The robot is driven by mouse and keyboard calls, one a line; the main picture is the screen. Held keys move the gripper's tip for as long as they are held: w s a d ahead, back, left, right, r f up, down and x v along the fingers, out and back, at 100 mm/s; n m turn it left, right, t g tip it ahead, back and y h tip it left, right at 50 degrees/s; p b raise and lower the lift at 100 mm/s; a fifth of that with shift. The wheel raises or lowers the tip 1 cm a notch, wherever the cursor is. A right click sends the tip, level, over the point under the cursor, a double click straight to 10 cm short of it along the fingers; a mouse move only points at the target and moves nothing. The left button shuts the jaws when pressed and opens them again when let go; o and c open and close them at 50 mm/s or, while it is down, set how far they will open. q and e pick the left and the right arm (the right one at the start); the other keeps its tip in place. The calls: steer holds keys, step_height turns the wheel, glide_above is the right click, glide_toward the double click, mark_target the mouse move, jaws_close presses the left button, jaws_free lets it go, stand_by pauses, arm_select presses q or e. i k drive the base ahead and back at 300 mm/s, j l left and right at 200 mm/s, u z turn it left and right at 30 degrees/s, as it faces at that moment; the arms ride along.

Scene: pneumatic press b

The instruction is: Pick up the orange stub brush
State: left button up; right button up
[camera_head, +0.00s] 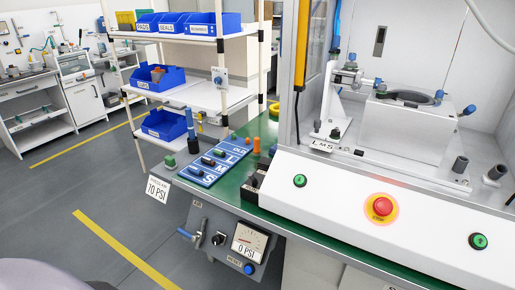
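A small upright orange cylinder (256,145) stands on the green bench top (237,178), behind the blue tool board and left of the press frame. It looks like the orange stub brush, but its bristles are too small to make out. Neither of my grippers is in view.
A blue board (205,176) with dark parts lies left of the orange cylinder. The white press housing (345,205) with a red button (382,206) stands right. A shelf rack with blue bins (165,123) is behind. A pressure gauge (248,241) is on the bench front.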

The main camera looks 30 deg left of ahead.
mark_target(256, 150)
steer(key=j+z, duration=0.1)
steer(key=j, duration=0.9)
steer(key=j+z, duration=0.1)
steer(key=j, duration=0.85)
steer(key=k+j+z, duration=0.15)
steer(key=j, duration=0.85)
steer(key=j+z, duration=0.2)
steer(key=j, duration=0.95)
steer(key=j+z, duration=0.15)
steer(key=j, duration=1)
